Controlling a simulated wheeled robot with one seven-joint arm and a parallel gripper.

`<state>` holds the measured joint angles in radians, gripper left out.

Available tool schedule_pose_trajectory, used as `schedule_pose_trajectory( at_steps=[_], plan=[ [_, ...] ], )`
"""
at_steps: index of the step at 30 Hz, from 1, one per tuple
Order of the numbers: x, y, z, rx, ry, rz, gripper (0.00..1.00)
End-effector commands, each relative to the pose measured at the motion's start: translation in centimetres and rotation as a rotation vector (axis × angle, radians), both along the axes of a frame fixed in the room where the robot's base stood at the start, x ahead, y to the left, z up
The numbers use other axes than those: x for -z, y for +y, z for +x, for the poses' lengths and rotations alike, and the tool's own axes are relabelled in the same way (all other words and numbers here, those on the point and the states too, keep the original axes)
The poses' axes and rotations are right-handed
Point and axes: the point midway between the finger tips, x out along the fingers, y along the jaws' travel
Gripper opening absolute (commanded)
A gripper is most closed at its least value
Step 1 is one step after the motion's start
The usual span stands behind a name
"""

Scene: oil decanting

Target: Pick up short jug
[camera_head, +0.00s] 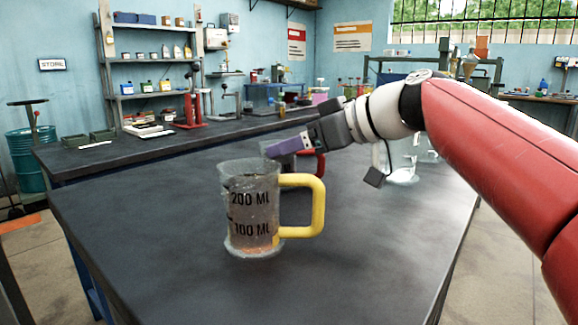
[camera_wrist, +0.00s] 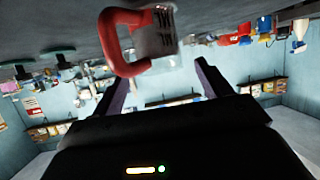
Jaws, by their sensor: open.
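A clear jug (camera_head: 250,205) with a yellow handle and 200 ML and 100 ML marks stands upright at the front of the dark table. A jug with a red handle (camera_head: 320,166) stands behind it, its body mostly hidden by the yellow-handled jug and my gripper. My gripper (camera_head: 287,147) is open and empty, held above the table near the red-handled jug. In the wrist view, which is upside down, the red-handled jug (camera_wrist: 156,40) is beyond the open fingers (camera_wrist: 162,70), apart from them. I cannot tell which jug is the short one.
Clear glassware (camera_head: 402,165) stands on the table at the right, partly behind my arm. The dark table (camera_head: 140,220) is bare at the front and left. A back bench (camera_head: 150,145) carries stands and trays, with a shelf rack (camera_head: 155,60) above.

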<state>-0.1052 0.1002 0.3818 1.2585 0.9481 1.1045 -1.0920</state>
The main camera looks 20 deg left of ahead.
Motion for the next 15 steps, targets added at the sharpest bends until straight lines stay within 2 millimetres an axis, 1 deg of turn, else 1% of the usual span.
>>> schedule_pose_trajectory(
  at_steps=[1, 4, 12, 15],
  plan=[
    [0.1, 0.7, 0.1, -0.002, 0.001, 0.0, 0.77],
    [0.5, 1.5, 0.2, 0.0, 0.0, 0.0, 0.77],
    [0.7, 1.8, 0.3, 0.001, -0.001, 0.0, 0.77],
    [0.7, 1.8, 0.3, 0.001, -0.001, 0.0, 0.64]
  ],
)
